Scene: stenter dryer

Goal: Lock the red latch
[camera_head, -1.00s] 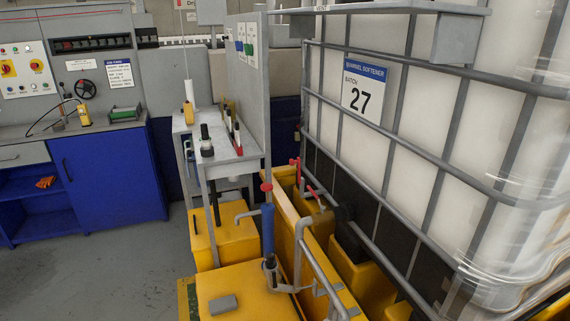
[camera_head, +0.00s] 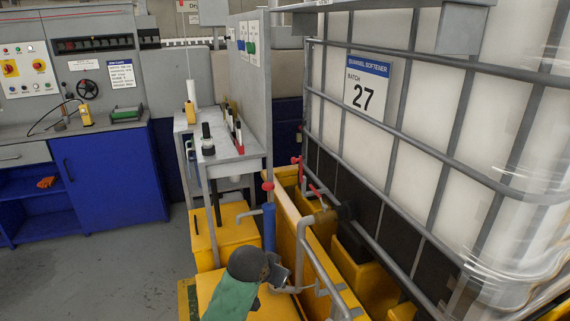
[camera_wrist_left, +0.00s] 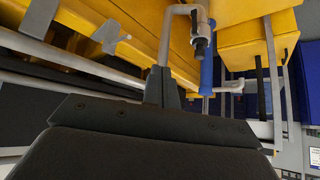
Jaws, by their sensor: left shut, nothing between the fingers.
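Several small red parts show in the head view, and I cannot tell which is the latch. A red knob (camera_head: 268,186) sits above the blue cylinder (camera_head: 269,228). My left gripper (camera_head: 281,277) is shut and empty, low beside the grey pipework at the blue cylinder's base. In the left wrist view its closed fingers (camera_wrist_left: 164,84) point towards the pipe and blue cylinder (camera_wrist_left: 207,70). My right gripper is out of view.
The large caged white tank (camera_head: 460,130) stands on the right, above yellow containment (camera_head: 287,225). A curved grey rail (camera_head: 318,262) runs close right of my gripper. A narrow grey table (camera_head: 222,150) with bottles stands behind. Open floor (camera_head: 110,270) lies to the left.

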